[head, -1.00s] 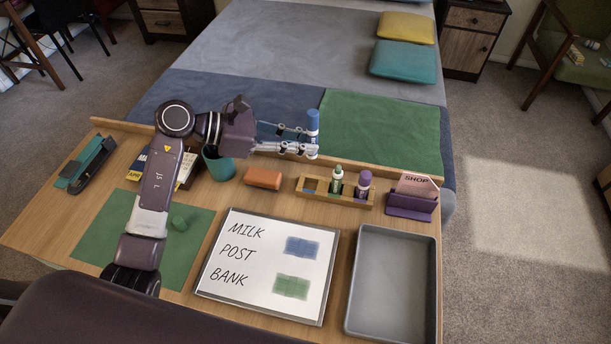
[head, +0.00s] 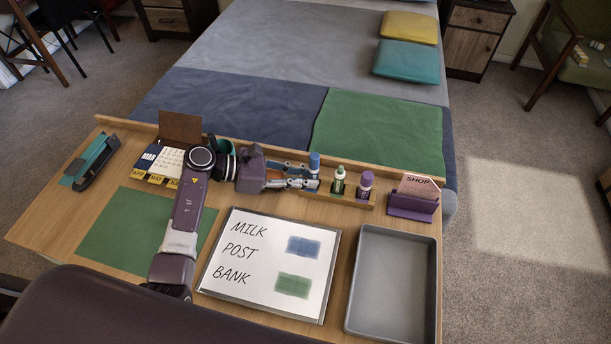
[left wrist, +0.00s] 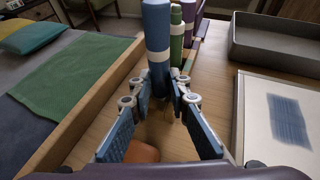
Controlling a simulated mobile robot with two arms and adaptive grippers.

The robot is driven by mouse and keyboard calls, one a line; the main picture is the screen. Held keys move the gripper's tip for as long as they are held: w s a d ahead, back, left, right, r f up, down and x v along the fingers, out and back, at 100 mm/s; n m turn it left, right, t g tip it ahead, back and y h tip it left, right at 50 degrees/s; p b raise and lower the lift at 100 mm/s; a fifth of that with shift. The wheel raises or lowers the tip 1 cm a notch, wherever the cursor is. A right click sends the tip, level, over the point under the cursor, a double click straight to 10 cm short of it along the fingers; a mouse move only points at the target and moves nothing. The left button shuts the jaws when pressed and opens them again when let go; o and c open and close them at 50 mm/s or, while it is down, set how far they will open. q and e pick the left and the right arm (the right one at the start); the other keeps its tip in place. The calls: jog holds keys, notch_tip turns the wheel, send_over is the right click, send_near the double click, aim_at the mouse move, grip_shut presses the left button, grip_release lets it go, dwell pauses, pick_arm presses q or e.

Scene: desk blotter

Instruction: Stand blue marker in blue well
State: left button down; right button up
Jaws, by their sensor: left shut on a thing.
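The blue marker (head: 314,161) stands upright in the closed fingers of my left gripper (head: 310,183), at the left end of the wooden marker holder (head: 350,203). In the left wrist view, the blue marker (left wrist: 157,30) is between the fingertips (left wrist: 160,90). Its lower end and the blue well are hidden by the fingers, so I cannot tell if it is inside the well. A green marker (head: 339,179) and a purple marker (head: 365,185) stand in the holder to its right. My right gripper is out of view.
The purple card stand (head: 413,205) is right of the holder. The whiteboard (head: 237,285) and an empty grey tray (head: 395,280) lie in front. The raised desk edge (head: 400,168) runs behind. An orange block (left wrist: 142,152) shows below the fingers in the left wrist view.

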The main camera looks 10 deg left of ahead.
pick_arm(q)
jog(key=shift+f, duration=0.2)
jog(key=c, duration=1.8)
grip_release()
jog(key=shift+r, duration=0.1)
jog(key=shift+r, duration=0.1)
jog(key=shift+a+r, duration=0.1)
jog(key=shift+a, duration=0.05)
jog(key=b+v, duration=0.2)
jog(key=v, duration=0.8)
jog(key=shift+s+a, duration=0.15)
jog(key=shift+a, duration=0.15)
jog(key=shift+s+a+r, duration=0.2)
jog(key=shift+a+r, duration=0.15)
jog(key=shift+r, duration=0.05)
